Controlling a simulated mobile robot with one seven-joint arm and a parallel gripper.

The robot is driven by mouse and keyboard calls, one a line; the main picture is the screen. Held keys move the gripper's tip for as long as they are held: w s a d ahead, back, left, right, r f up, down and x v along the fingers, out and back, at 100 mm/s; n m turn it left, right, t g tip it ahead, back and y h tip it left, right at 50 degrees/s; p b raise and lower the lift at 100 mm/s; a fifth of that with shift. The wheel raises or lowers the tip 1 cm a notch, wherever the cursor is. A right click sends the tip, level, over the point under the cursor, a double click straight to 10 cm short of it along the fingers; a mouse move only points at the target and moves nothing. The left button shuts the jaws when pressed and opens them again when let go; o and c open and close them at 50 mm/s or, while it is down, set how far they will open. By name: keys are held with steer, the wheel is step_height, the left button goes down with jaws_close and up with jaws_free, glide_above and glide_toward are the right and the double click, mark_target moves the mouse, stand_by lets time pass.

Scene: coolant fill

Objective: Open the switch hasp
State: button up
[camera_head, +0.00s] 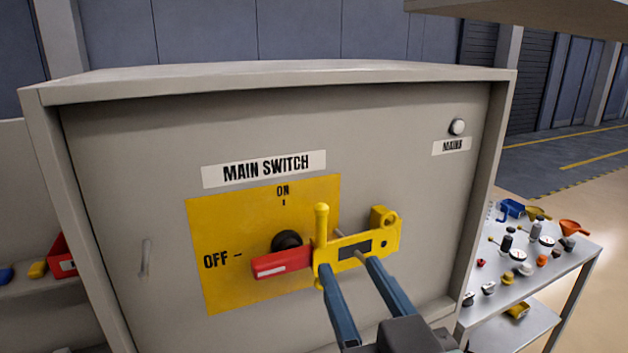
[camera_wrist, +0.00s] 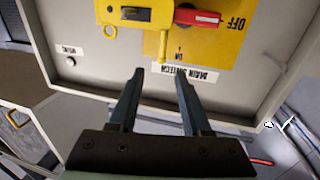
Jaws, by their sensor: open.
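The yellow switch hasp (camera_head: 350,265) is on the front of the grey cabinet, right of the red switch handle (camera_head: 283,264). It has an upright round-topped post (camera_head: 321,222) at its left end and a looped tab (camera_head: 384,216) at its right. The red handle lies level, its end toward the OFF mark. My gripper (camera_head: 349,268) is open and empty, its two blue-grey fingers pointing at the hasp. In the wrist view, which is upside down, the hasp (camera_wrist: 112,16) and its post (camera_wrist: 163,46) lie just beyond the open fingertips; I cannot tell whether they touch.
The yellow switch plate (camera_head: 230,290) and the MAIN SWITCH label (camera_head: 264,168) are on the cabinet front. A white lamp (camera_head: 457,127) is at upper right. A table (camera_head: 490,330) with small parts and funnels stands right of the cabinet. A red bin (camera_head: 62,257) is at left.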

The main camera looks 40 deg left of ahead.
mark_target(323, 222)
steer(key=p+x, duration=0.4)
steer(key=x, duration=0.7)
steer(key=shift+a+r+p, duration=0.1)
steer(key=shift+a+p, duration=0.15)
steer(key=shift+p, duration=0.1)
steer(key=shift+w+a, duration=0.3)
steer(key=shift+a, duration=0.1)
jaws_close()
stand_by(0.6)
